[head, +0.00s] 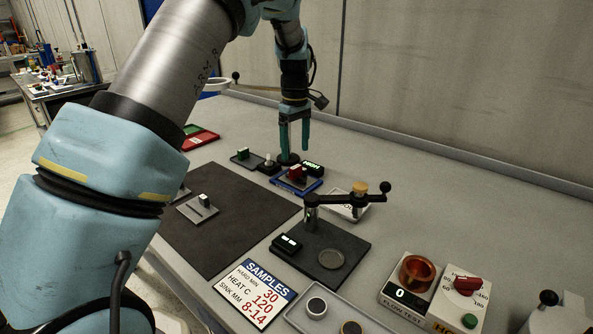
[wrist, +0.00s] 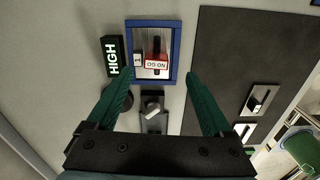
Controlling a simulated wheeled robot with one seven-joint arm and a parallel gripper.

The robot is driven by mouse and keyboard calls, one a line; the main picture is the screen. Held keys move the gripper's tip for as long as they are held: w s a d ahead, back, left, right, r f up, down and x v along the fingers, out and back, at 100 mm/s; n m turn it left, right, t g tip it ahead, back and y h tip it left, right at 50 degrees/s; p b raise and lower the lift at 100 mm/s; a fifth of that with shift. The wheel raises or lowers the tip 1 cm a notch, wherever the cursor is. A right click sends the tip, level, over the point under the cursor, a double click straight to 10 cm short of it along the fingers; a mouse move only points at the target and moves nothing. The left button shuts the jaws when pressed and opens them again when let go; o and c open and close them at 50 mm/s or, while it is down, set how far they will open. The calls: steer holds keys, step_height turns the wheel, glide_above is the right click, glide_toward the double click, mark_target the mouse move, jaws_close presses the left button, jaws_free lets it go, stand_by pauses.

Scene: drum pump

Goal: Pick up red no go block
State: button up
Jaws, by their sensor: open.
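The red NO GO block (head: 295,171) sits in a blue-rimmed tray (head: 309,188) towards the back of the table. In the wrist view the block (wrist: 156,62) shows its white label upside down, inside the blue frame (wrist: 175,30), with a dark upright piece beside it. My gripper (head: 294,147) points down over the tray area. In the wrist view its two green fingers (wrist: 159,73) are spread wide, with the block appearing between and just beyond the tips. Nothing is between the fingers, and the gripper seems to be above the block; the exact height is unclear.
A black display reading HIGH (wrist: 113,57) stands beside the blue tray. A small grey-topped fixture (wrist: 152,108) is near the fingers. A lever stand (head: 345,240) is in front of the tray. The large dark mat (head: 225,250) has much bare room.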

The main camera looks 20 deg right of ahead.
mark_target(295, 166)
steer(key=shift+w+d+f+p, duration=0.15)
steer(key=shift+f+p, duration=0.5)
steer(key=shift+f, duration=0.9)
steer(key=shift+w+f+p, duration=0.2)
steer(key=shift+f+p, duration=0.4)
steer(key=shift+f, duration=0.9)
steer(key=shift+c, duration=0.2)
jaws_close()
